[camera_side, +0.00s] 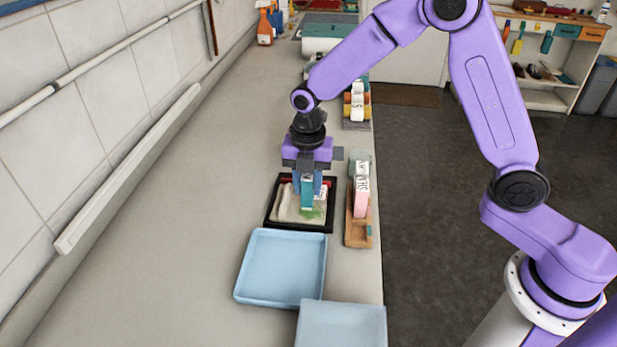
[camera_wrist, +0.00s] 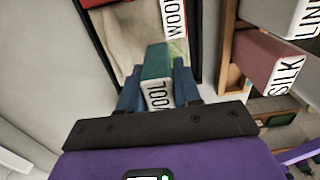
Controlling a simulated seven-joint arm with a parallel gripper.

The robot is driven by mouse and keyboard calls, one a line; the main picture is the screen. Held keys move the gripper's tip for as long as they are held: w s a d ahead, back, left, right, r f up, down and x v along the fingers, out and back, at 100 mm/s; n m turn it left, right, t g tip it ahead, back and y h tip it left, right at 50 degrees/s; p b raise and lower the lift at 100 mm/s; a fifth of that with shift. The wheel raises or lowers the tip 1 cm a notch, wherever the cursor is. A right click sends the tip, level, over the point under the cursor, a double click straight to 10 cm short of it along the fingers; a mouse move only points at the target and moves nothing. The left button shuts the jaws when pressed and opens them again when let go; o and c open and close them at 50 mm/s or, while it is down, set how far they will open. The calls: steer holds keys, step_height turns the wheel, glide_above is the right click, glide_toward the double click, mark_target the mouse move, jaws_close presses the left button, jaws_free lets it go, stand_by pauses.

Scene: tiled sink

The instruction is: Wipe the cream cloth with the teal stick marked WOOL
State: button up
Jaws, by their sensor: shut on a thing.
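My gripper (camera_side: 307,184) is shut on the teal stick marked WOOL (camera_side: 307,196), which points down over the black-framed tray (camera_side: 268,219). The stick also shows between the fingers in the wrist view (camera_wrist: 157,62), with its WOOL label toward the camera. A greenish patch shows on the cloth near the stick. Whether the stick's lower end touches the cloth cannot be told. Part of the cloth is hidden behind the gripper and stick.
A wooden rack (camera_side: 358,236) stands right of the tray with a pink stick (camera_side: 361,199) marked SILK in the wrist view. Two blue trays (camera_side: 283,262) (camera_side: 345,325) lie in front. Another rack (camera_side: 356,124) stands farther back. The counter left is clear, beside the tiled wall.

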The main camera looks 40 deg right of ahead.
steer(key=shift+s+a, duration=1.8)
steer(key=shift+w+d, duration=2.4)
steer(key=shift+d, duration=0.05)
steer(key=shift+s+d, duration=0.5)
steer(key=shift+s, duration=0.05)
glide_above(312, 223)
steer(key=shift+s+a, duration=0.1)
steer(key=shift+w+d+f, duration=0.1)
steer(key=shift+w+d, duration=1.15)
steer(key=shift+d, duration=0.1)
steer(key=shift+w+d, duration=1.15)
steer(key=shift+w, duration=0.05)
